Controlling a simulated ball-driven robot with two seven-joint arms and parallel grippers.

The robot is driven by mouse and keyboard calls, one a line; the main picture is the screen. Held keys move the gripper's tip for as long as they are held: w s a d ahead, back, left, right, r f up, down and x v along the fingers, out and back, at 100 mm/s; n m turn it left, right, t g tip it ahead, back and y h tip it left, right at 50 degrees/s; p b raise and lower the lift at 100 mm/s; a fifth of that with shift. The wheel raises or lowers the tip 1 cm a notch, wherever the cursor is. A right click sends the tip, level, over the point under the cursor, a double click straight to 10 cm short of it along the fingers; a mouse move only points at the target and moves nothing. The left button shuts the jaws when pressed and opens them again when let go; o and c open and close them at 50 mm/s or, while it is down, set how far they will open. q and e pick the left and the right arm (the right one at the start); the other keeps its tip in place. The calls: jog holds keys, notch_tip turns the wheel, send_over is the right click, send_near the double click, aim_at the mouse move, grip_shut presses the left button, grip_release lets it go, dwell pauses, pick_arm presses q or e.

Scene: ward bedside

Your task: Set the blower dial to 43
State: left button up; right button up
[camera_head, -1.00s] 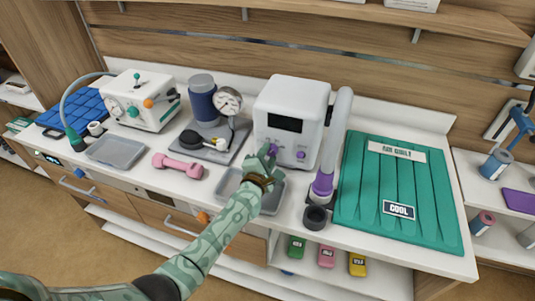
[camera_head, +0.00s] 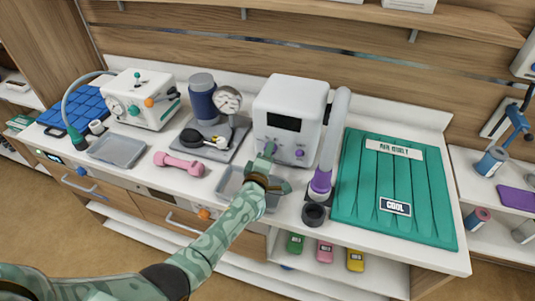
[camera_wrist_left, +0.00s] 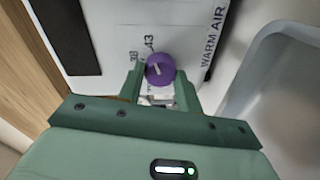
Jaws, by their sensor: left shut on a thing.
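The white blower (camera_head: 290,105) stands on the counter with a dark screen and a grey hose on its right. My left gripper (camera_head: 268,150) reaches its front panel and hides the dial there. In the left wrist view the purple dial (camera_wrist_left: 160,69) sits between the fingers of the left gripper (camera_wrist_left: 157,78), which are shut on it. The dial has a short white mark toward its upper left. The printed numbers 38 and 43 (camera_wrist_left: 149,43) show above it, and WARM AIR to the right. My right gripper is not in view.
A grey tray (camera_head: 228,184) lies below the blower. A pink dumbbell (camera_head: 180,164) lies to the left.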

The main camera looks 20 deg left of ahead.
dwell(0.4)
pick_arm(q)
jog(key=o, duration=1)
jog(key=s+p, duration=0.1)
jog(key=s, duration=0.4)
jog(key=s+p, duration=0.1)
jog(key=s, duration=0.4)
jog(key=s+p, duration=0.1)
jog(key=s, duration=0.4)
jog(key=shift+d+r, duration=0.2)
jog(key=shift+r, duration=0.1)
jog(key=shift+s+p, duration=0.3)
jog(key=shift+s, duration=0.4)
